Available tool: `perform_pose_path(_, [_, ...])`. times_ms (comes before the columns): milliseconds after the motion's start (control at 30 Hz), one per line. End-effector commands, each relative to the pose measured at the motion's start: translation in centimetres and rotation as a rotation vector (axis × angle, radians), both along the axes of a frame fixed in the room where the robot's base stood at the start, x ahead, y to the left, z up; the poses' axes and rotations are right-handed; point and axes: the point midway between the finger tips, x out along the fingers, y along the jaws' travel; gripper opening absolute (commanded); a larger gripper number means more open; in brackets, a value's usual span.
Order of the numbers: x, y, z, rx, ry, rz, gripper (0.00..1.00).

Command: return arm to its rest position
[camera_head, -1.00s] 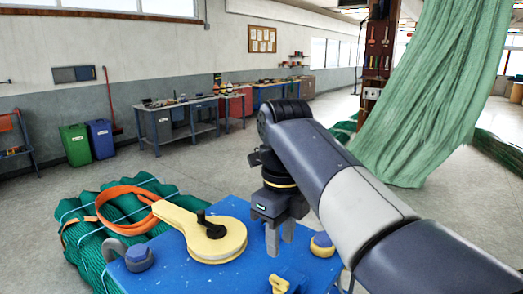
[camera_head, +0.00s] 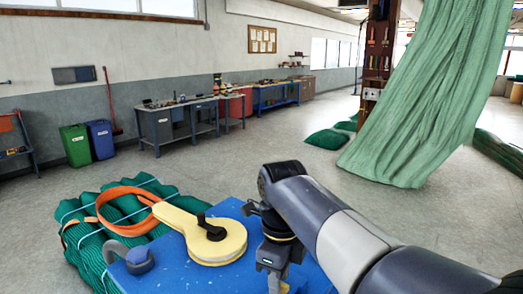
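My arm reaches in from the lower right over a blue table (camera_head: 180,272). My gripper (camera_head: 277,284) points down above the table near the bottom edge of the view. Its fingertips are cut off by the frame, so I cannot tell whether it is open or shut. A yellow round-ended piece with a black knob (camera_head: 212,240) lies on the table to the left of my gripper. A grey-blue knob (camera_head: 139,260) sits at the table's left corner.
Green netting (camera_head: 88,235) with an orange band (camera_head: 124,207) is bundled left of the table. A long green net (camera_head: 425,100) hangs at the right. A green heap (camera_head: 328,139) lies on the floor. Workbenches (camera_head: 180,122) and bins (camera_head: 76,144) line the wall. The middle floor is clear.

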Motion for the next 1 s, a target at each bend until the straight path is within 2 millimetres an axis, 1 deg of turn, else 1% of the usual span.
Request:
perform_pose_path(700, [0.01, 0.0, 0.03, 0.0, 0.0, 0.579, 0.32])
perform_pose_path(800, [0.01, 0.0, 0.03, 0.0, 0.0, 0.64, 0.32])
perform_pose_path(1000, [0.01, 0.0, 0.03, 0.0, 0.0, 0.709, 0.32])
